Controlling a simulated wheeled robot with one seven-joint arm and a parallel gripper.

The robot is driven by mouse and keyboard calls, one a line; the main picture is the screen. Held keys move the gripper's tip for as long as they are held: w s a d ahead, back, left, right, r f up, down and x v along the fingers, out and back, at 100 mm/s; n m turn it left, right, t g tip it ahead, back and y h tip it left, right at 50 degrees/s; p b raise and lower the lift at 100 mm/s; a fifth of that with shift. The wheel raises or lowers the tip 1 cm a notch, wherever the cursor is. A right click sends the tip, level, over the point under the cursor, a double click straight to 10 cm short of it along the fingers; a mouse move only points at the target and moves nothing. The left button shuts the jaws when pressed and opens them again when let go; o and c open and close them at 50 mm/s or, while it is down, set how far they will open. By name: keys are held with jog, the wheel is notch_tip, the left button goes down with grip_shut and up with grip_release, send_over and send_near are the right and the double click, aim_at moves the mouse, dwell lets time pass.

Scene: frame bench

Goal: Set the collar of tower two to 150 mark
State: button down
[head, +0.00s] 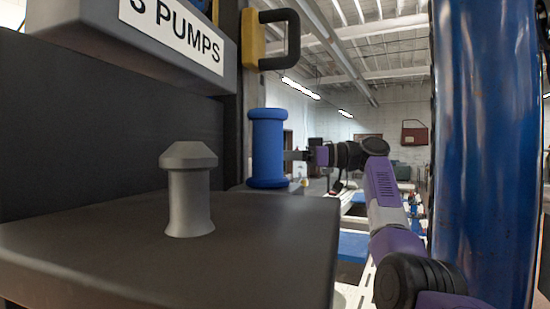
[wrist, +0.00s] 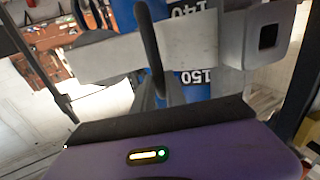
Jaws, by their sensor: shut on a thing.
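In the wrist view, my gripper (wrist: 155,58) is shut on a dark curved handle (wrist: 147,28), its grey fingers on either side.
In the head view, a grey flared knob (head: 189,195) stands on a dark bench top (head: 130,255). The blue spool-shaped post (head: 267,148) is behind it. A "3 PUMPS" sign (head: 172,27) hangs above. A large blue column (head: 485,150) stands close at right, beside my arm.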

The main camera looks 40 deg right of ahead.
jog(key=shift+f, duration=0.2)
jog(key=c, duration=1.4)
grip_release()
jog(key=shift+o, duration=0.2)
jog(key=b+v, duration=0.1)
jog(key=v, duration=0.6)
jog(key=shift+s+d+b, duration=0.25)
jog(key=shift+b, duration=0.15)
